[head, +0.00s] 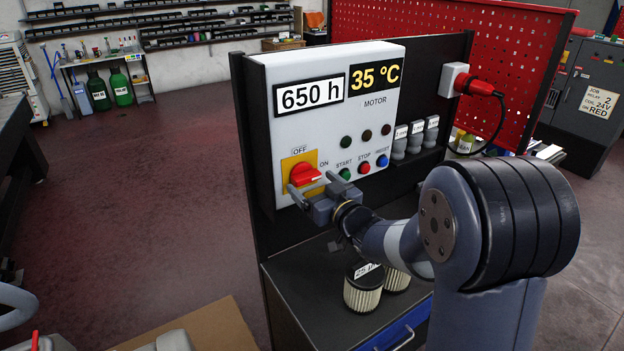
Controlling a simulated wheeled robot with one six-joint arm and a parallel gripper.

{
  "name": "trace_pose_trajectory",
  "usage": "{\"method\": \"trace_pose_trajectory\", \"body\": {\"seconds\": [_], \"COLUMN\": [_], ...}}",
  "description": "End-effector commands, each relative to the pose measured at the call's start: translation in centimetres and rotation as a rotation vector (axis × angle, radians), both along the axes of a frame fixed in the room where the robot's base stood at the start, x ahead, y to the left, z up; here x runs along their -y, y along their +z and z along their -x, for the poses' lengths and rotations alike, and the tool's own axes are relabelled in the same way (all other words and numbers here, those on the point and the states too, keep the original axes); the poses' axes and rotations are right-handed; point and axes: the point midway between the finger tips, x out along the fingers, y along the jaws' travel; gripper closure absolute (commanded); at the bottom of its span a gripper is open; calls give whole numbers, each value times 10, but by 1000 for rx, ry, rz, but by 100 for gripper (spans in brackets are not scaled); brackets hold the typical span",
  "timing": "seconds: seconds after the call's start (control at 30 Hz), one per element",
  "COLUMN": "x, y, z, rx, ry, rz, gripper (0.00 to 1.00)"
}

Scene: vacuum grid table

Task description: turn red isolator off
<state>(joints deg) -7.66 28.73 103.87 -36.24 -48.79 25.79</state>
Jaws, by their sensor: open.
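The red isolator (304,174) is a rotary knob on a yellow plate (287,162) at the lower left of the white motor panel (277,226). OFF is marked above the knob and ON to its right. The knob's handle appears to lie sideways, towards ON. My gripper (313,187) is open, with its fingers close to the knob, one at its lower left and one at its right. Whether the fingers touch the knob I cannot tell.
Start, stop and reset buttons (364,167) sit right of the knob. Filter cartridges (363,290) stand on the dark cabinet (297,276) below my gripper. A red plug (480,87) with a cable is at the panel's right. Open floor (165,190) lies left.

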Motion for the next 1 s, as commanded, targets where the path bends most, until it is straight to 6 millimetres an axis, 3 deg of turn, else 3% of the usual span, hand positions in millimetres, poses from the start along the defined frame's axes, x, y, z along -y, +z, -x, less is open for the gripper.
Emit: {"method": "trace_pose_trajectory", "body": {"seconds": [0.43, 1.0], "x": [-6, -6], "y": [-1, -1], "z": [-10, -9], "rx": [-1, -1], "ry": [-1, 0], "rz": [1, 1], "gripper": [13, 57]}}
